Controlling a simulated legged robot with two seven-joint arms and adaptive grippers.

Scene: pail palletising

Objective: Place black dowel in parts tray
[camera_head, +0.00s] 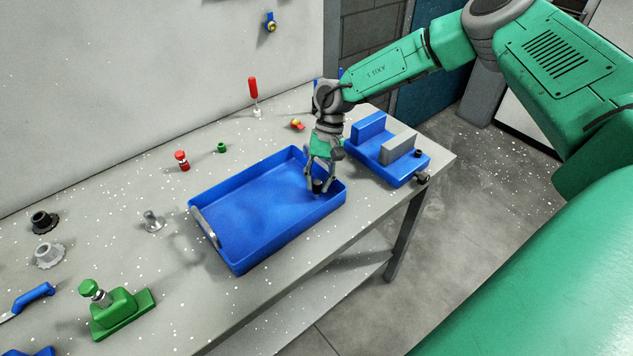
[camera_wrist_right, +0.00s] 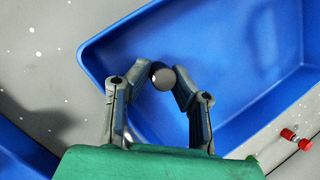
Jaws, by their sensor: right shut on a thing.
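The parts tray (camera_head: 265,222) is a blue open box with a metal handle on its near-left side, lying on the speckled table. My right gripper (camera_head: 318,186) is over the tray's right end, pointing down. It is shut on the black dowel (camera_head: 319,186), which is small and dark between the fingertips. In the right wrist view the fingertips (camera_wrist_right: 165,85) pinch the dowel (camera_wrist_right: 163,77), with its round grey end showing and the blue tray floor (camera_wrist_right: 235,60) behind. I cannot tell whether the dowel touches the tray floor. My left gripper is not in view.
A blue fixture with a grey block (camera_head: 397,145) stands right of the tray at the table edge. A green clamp (camera_head: 120,310), dark gear (camera_head: 43,222), grey gear (camera_head: 48,255), metal part (camera_head: 152,222) and red-topped part (camera_head: 181,160) lie left. The tray's middle looks empty.

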